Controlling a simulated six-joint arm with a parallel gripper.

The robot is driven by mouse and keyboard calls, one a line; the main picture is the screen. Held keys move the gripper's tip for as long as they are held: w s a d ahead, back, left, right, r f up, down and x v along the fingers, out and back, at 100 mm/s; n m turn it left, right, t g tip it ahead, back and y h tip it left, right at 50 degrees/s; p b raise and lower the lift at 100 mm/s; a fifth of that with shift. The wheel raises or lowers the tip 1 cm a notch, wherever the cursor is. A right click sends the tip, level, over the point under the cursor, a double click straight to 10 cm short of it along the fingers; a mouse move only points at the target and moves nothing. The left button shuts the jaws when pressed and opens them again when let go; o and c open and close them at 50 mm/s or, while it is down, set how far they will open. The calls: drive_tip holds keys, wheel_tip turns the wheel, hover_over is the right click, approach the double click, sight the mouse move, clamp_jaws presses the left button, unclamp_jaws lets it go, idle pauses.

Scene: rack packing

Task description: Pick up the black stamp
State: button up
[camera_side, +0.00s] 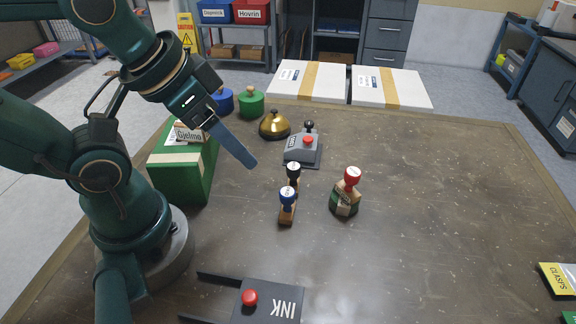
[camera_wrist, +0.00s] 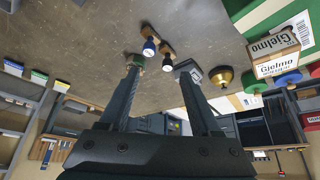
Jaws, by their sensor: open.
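The black stamp (camera_side: 293,172), with a black knob and a pale top, stands upright just behind the blue stamp (camera_side: 287,197) on the brown table. In the wrist view the black stamp (camera_wrist: 167,64) shows between the fingertips in the picture, beside the blue stamp (camera_wrist: 149,46). My gripper (camera_side: 253,163) is up and to the left of the stamps in the side view, apart from them. In the wrist view the gripper (camera_wrist: 162,68) has its two fingers spread with nothing held. One finger hides the other in the side view.
A red-knobbed stamp (camera_side: 352,178) on a green base stands to the right. A grey device (camera_side: 301,150) and a brass bell (camera_side: 274,125) are behind. A green box (camera_side: 184,171) is at left, a black INK piece (camera_side: 270,302) in front. The table's right side is mostly clear.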

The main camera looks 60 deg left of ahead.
drive_tip(key=shift+o, duration=0.5)
